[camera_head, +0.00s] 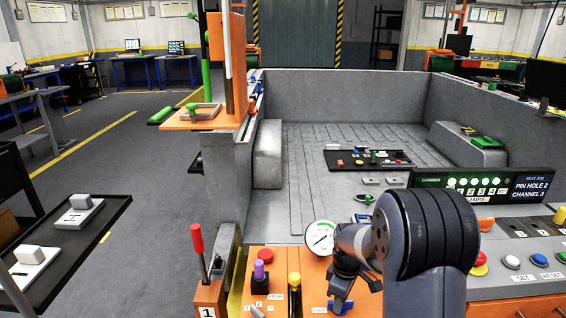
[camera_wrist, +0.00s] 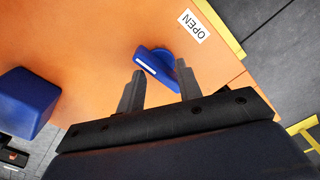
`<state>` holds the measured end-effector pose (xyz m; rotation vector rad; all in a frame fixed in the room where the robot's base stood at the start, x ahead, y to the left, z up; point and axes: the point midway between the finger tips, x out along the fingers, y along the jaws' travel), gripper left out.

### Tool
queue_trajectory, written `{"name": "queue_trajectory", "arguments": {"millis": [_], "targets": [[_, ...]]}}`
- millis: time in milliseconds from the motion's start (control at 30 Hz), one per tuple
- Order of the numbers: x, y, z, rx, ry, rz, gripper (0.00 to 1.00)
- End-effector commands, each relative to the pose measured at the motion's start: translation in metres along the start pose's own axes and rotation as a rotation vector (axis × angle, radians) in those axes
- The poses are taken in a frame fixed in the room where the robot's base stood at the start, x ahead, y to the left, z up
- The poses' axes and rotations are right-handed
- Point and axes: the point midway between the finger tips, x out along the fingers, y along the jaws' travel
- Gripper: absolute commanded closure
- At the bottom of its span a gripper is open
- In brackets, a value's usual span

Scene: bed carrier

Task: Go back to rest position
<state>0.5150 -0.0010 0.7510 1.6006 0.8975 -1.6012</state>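My gripper (camera_wrist: 159,68) is open in the wrist view, with its two fingers spread apart. A blue rotary knob (camera_wrist: 152,64) with a white line sits on an orange panel (camera_wrist: 95,40), around and between the fingertips. The fingers look clear of the knob's sides, but I cannot tell how deep they reach. An "OPEN" label (camera_wrist: 192,25) is beside the knob. In the head view my dark arm bends over the orange panel, and my gripper (camera_head: 345,285) points down above the blue knob (camera_head: 340,306). Nothing is held.
A round gauge (camera_head: 320,238), a red-topped lever (camera_head: 197,240) and purple and yellow knobs stand left of my arm. A button console (camera_head: 530,255) lies to the right. A blue block (camera_wrist: 25,100) is left of the knob.

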Motion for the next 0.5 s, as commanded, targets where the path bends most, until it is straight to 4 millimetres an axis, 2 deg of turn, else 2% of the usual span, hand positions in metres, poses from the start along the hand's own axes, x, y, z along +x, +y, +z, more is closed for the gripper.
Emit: {"name": "queue_trajectory", "arguments": {"millis": [300,500], "targets": [[0.0004,0.0002,-0.0001,0.229,0.001,0.001,0.66],[0.0001,0.0001,-0.0001,0.304,0.001,0.001,0.66]]}}
